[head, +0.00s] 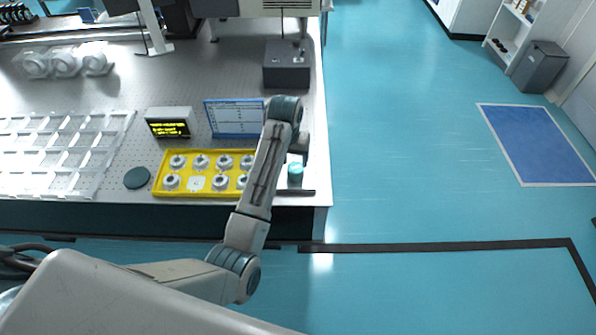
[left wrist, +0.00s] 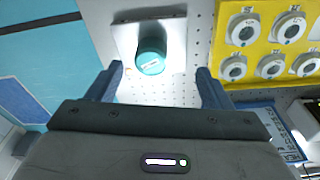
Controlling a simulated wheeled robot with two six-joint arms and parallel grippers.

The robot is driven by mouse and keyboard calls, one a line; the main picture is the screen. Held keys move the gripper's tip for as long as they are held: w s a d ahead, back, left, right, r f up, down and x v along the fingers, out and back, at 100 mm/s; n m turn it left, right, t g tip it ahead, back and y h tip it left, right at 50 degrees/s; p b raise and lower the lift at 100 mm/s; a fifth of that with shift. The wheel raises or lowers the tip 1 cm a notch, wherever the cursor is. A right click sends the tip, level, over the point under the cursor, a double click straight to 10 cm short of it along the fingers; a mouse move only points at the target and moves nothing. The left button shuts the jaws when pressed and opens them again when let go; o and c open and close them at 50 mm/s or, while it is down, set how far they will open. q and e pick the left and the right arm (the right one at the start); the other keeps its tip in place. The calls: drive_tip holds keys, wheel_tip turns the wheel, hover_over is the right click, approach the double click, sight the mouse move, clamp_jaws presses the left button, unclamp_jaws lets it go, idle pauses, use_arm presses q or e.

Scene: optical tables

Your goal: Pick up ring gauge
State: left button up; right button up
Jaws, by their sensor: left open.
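A small teal cylinder with a white label on its end (left wrist: 151,58) stands on a white square plate (left wrist: 176,22), between and beyond my fingers in the left wrist view. It also shows at the table's right front in the head view (head: 295,171). Round, pale metal pieces with dark centres sit in a yellow tray (head: 157,183); I cannot tell for sure which thing is the ring gauge. My left gripper (left wrist: 158,88) is open and empty, above the cylinder and apart from it. In the head view my arm hides the tray's right part. My right gripper is not in view.
A blue-framed panel (head: 232,118) and a small display with yellow text (head: 170,124) stand behind the tray. A dark grey box (head: 286,66) stands farther back. The table's right edge is close to the cylinder.

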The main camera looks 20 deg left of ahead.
sight(296, 167)
use_arm(q)
drive_tip(key=shift+w+d+r, duration=0.45)
drive_tip(key=shift+w+r, duration=0.15)
drive_tip(key=shift+r, duration=0.05)
drive_tip(key=shift+w+d, duration=0.15)
drive_tip(key=shift+d, duration=0.1)
drive_tip(key=f, duration=0.1)
drive_tip(key=f+p, duration=0.1)
drive_tip(key=f, duration=0.3)
drive_tip(key=shift+w+a+f+p, duration=0.1)
drive_tip(key=shift+w+a+p, duration=0.1)
drive_tip(key=shift+w+p, duration=0.15)
drive_tip(key=shift+w+f+p, duration=0.25)
drive_tip(key=shift+f+p, duration=0.15)
drive_tip(key=shift+f, duration=0.05)
drive_tip(key=f, duration=0.1)
drive_tip(key=f+p, duration=0.1)
drive_tip(key=f, duration=0.1)
drive_tip(key=shift+w, duration=0.4)
drive_tip(key=shift+w+f, duration=0.1)
drive_tip(key=shift+f, duration=0.5)
drive_tip(key=c, duration=1.3)
drive_tip(key=shift+r, duration=0.15)
